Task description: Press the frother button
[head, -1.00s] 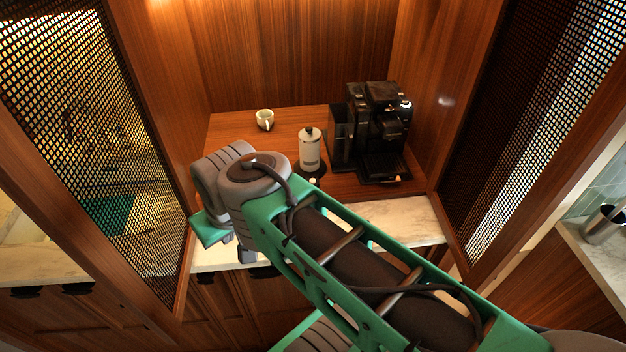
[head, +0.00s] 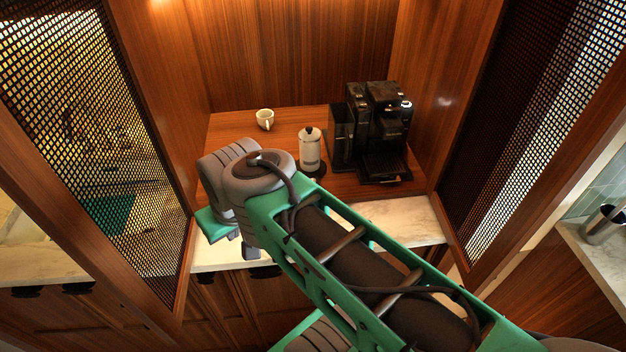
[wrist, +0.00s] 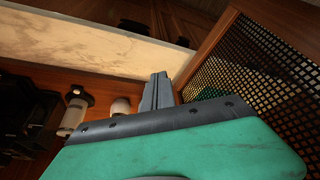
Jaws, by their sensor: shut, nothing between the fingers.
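The frother (head: 309,150) is a white cylinder with a dark lid, upright on a dark round base (head: 322,172) on the wooden counter. My arm's wrist covers the near side of the base, and I cannot see the button. The frother also shows in the wrist view (wrist: 74,114), at the left. My gripper (wrist: 158,76) is shut and empty, its grey fingers together, apart from the frother and to the right of it in the wrist view. In the head view, the finger part (head: 250,252) shows below the wrist, in front of the counter's marble edge.
A black coffee machine (head: 385,135) stands right of the frother. A white cup (head: 265,119) stands behind it to the left. Wooden walls and mesh doors (head: 95,140) flank the niche. Marble (head: 405,214) edges the counter's front.

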